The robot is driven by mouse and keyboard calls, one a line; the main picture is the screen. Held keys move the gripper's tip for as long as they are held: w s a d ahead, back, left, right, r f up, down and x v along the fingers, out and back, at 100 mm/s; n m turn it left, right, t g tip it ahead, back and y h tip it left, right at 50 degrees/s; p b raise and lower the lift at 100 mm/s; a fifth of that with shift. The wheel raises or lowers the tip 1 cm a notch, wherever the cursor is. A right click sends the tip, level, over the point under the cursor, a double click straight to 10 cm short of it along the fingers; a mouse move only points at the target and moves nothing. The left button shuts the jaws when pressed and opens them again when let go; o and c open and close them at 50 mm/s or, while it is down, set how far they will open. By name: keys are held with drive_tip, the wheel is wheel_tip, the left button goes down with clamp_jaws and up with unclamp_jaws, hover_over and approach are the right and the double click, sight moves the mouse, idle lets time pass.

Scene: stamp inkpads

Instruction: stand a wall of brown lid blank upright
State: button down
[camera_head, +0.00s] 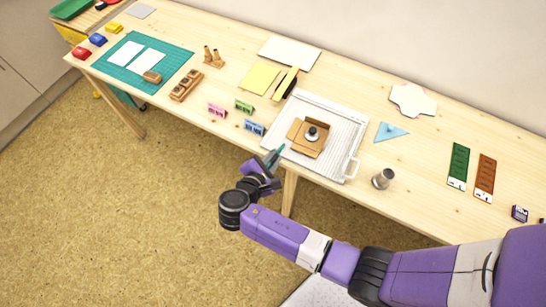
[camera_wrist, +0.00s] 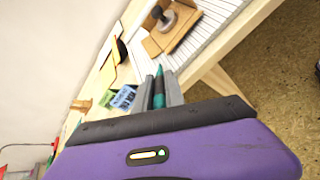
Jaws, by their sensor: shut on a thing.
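The brown lid blank (camera_head: 300,147) lies on the ribbed white board near the table's front edge. A dark round-knobbed weight (camera_head: 311,134) stands on its middle. Flaps spread around the weight; I cannot tell whether any wall is upright. My gripper (camera_head: 268,161) is shut on a slim, pointed teal tool (camera_wrist: 158,86), which sticks out past the fingertips. The tool is left of and in front of the blank, apart from it.
The ribbed white board (camera_head: 335,112) has a handle at its right. Small pink, green and blue clip-like blocks (camera_head: 254,128) stand left of it. A metal cup (camera_head: 382,178) and a blue triangle (camera_head: 390,131) are to its right. Table front edge is close to my gripper.

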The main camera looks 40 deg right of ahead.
sight(280, 149)
drive_tip(key=shift+w+d, duration=0.3)
drive_tip(key=shift+d, duration=0.45)
drive_tip(key=shift+w+d, duration=0.3)
drive_tip(key=shift+d, duration=0.5)
drive_tip(key=shift+w+d, duration=0.3)
drive_tip(key=shift+d, duration=0.45)
drive_tip(key=shift+d+r+p, duration=0.1)
drive_tip(key=shift+r+p, duration=0.3)
drive_tip(key=shift+p, duration=0.3)
drive_tip(key=shift+s+d+r+p, duration=0.1)
drive_tip(key=shift+s+r+p, duration=0.15)
drive_tip(key=shift+r+p, duration=0.4)
drive_tip(key=shift+s+d+p, duration=0.1)
drive_tip(key=shift+s+p, duration=0.05)
drive_tip(key=shift+p, duration=0.3)
drive_tip(key=shift+s+d, duration=0.25)
drive_tip(key=shift+s, duration=0.4)
drive_tip(key=shift+w+a+r, duration=0.2)
drive_tip(key=shift+w, duration=0.2)
drive_tip(key=shift+w+a+r, duration=0.15)
drive_tip(key=shift+w+r, duration=0.05)
drive_tip(key=shift+w, duration=0.2)
wheel_tip(280, 149, up, 8)
drive_tip(key=shift+w+a+f, duration=0.15)
drive_tip(key=shift+w+f, duration=0.1)
drive_tip(key=shift+w, duration=0.15)
